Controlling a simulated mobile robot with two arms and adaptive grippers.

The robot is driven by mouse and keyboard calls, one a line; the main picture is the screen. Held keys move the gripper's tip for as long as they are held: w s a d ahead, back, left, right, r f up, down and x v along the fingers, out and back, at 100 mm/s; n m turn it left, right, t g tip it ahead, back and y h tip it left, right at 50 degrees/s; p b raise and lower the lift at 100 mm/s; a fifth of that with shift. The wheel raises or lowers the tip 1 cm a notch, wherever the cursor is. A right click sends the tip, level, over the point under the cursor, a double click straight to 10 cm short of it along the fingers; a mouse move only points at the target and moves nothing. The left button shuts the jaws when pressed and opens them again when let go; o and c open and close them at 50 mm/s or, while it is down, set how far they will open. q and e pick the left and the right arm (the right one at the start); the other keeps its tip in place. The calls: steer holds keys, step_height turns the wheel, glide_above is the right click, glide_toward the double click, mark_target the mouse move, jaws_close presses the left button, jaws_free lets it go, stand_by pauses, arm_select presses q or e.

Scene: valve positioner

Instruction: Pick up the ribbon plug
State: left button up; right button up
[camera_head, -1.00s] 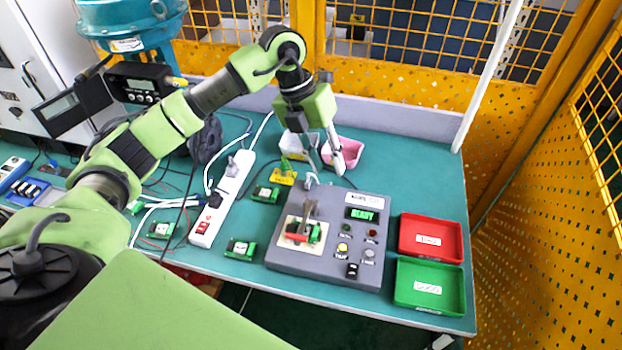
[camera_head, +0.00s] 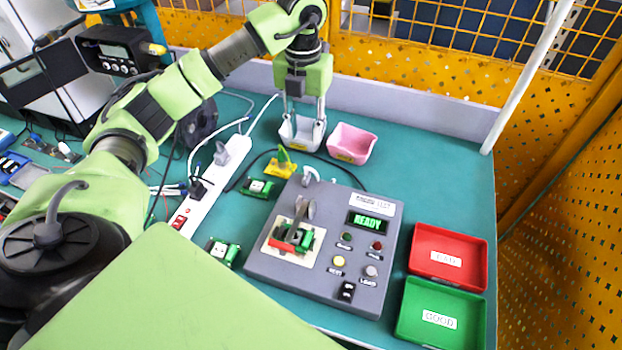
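I cannot tell for sure which part is the ribbon plug. A small white connector-like piece (camera_head: 310,175) stands at the back edge of the grey test box (camera_head: 325,290). A small green piece on a yellow base (camera_head: 281,163) sits behind and left of the box. My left gripper (camera_head: 304,118) points down with its two fingers apart. It is at the white bin (camera_head: 300,141), behind the box, and I see nothing held between the fingers. Whether the fingers touch the bin is unclear. My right gripper is not in view.
A pink bin (camera_head: 352,143) stands right of the white one. A red tray (camera_head: 447,240) and a green tray (camera_head: 412,325) lie right of the box. A white power strip (camera_head: 229,165), cables and small green boards (camera_head: 257,189) are on the left. The back right of the table is clear.

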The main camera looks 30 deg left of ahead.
arm_select(q)
steer(key=p, duration=0.2)
glide_above(306, 175)
steer(key=f, duration=0.7)
steer(key=shift+a+f, duration=0.25)
steer(key=shift+f, duration=0.1)
steer(key=shift+d+f, duration=0.1)
steer(key=shift+f, duration=0.45)
steer(key=f, duration=0.1)
steer(key=f+p, duration=0.1)
steer(key=f, duration=0.1)
steer(key=shift+d+f+p, duration=0.25)
steer(key=shift+p, duration=0.15)
steer(key=shift+f, duration=0.45)
steer(key=c, duration=0.8)
